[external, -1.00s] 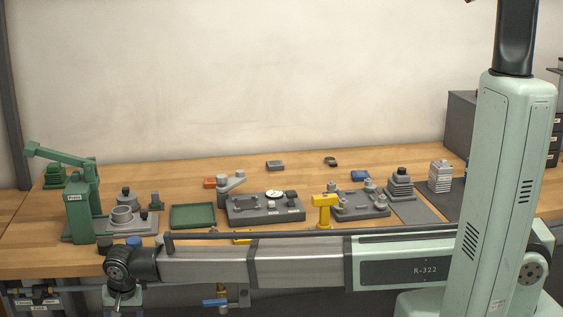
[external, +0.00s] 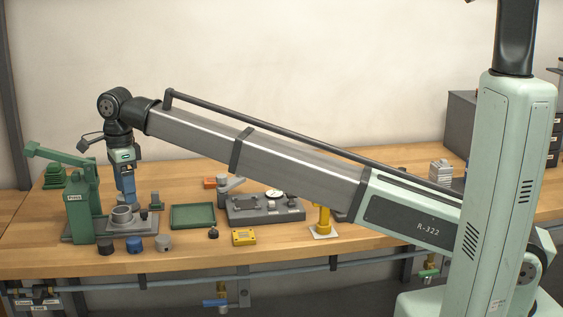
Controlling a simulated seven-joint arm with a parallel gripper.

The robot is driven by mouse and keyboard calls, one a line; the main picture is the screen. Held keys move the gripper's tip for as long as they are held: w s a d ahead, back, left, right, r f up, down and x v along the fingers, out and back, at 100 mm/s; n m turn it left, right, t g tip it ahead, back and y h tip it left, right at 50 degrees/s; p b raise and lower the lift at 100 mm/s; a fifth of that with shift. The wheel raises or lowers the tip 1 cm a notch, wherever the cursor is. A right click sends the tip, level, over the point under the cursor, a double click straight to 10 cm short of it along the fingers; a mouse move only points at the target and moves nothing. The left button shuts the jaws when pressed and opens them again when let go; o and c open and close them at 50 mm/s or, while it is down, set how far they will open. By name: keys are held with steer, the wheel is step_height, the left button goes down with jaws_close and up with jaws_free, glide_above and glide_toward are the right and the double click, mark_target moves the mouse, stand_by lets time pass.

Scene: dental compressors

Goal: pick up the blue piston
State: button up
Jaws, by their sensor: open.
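The blue piston (external: 135,244) is a short blue cylinder near the front edge of the wooden table at the left. It stands between a black cylinder (external: 105,247) and a grey one (external: 164,243). My gripper (external: 128,201) hangs pointing down behind and above it, apart from it, by the grey ring-shaped part (external: 122,215) on a grey base plate. The jaws are open, with nothing visible in them, though the gap between the fingers is hard to make out from this side.
A green press (external: 78,210) stands close to the left of my gripper. A green tray (external: 193,226), a grey fixture plate (external: 268,216) and a yellow device (external: 244,237) are to the right. A yellow stand (external: 322,219) is farther right.

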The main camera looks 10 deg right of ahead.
glide_above(133, 240)
steer(key=f, duration=0.8)
steer(key=shift+w+f, duration=0.2)
steer(key=shift+w, duration=0.15)
steer(key=shift+s+f, duration=0.15)
steer(key=shift+f, duration=1.2)
steer(key=shift+s+f, duration=0.1)
steer(key=shift+f, duration=1.2)
steer(key=shift+c, duration=0.5)
steer(key=c, duration=1.1)
